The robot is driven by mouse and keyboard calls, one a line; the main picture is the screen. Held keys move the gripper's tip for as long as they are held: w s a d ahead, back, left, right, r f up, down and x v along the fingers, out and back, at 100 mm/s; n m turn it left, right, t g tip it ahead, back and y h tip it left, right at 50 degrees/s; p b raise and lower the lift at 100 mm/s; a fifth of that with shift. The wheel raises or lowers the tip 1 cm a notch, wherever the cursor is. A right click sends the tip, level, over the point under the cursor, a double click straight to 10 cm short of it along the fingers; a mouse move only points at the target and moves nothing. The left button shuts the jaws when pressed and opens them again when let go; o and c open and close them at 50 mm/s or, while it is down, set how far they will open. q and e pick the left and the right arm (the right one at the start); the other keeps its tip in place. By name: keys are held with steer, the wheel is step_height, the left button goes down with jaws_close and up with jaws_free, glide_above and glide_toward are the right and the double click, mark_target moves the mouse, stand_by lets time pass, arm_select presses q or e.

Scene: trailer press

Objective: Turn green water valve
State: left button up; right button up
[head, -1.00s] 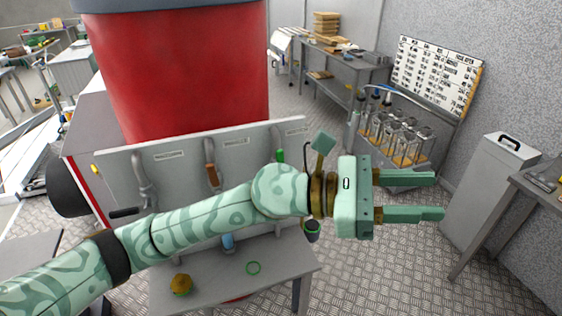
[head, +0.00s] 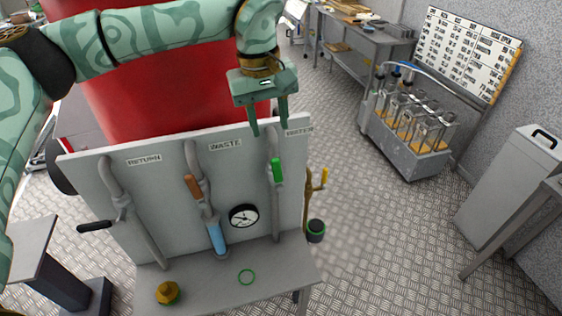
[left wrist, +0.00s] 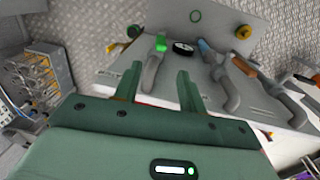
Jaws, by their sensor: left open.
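The green valve handle (head: 277,171) sits on a grey pipe at the right side of the upright grey panel (head: 120,160), beside the label that appears to read "WATER". My left gripper (head: 269,132) is open and empty, pointing down just above the green handle and the top of its pipe. In the left wrist view the green handle (left wrist: 161,44) lies beyond the gap between the two open fingers (left wrist: 158,80), apart from them. My right gripper is in neither view.
An orange handle (head: 193,187) under "WASTE" and a black handle (head: 95,226) under "RETURN" stand left on the panel. A bottle cart (head: 405,140) stands right.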

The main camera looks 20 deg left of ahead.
arm_select(q)
step_height(320, 180, down, 4)
steer(key=s, duration=0.2)
steer(key=p, duration=0.1)
glide_above(279, 181)
steer(key=f, duration=0.3)
steer(key=a+f, duration=0.1)
steer(key=shift+w+f, duration=0.1)
steer(key=shift+f, duration=0.3)
steer(key=f, duration=0.1)
steer(key=w+f, duration=0.1)
steer(key=f, duration=0.1)
steer(key=shift+d+f, duration=0.1)
steer(key=shift+d, duration=0.05)
steer(key=shift+s+f+p, duration=0.3)
steer(key=shift+f, duration=0.05)
steer(key=shift+s+f, duration=0.15)
steer(key=shift+s, duration=0.05)
steer(key=shift+w+d+f, duration=0.1)
steer(key=shift+w+f, duration=0.1)
steer(key=shift+f, duration=0.05)
jaws_close()
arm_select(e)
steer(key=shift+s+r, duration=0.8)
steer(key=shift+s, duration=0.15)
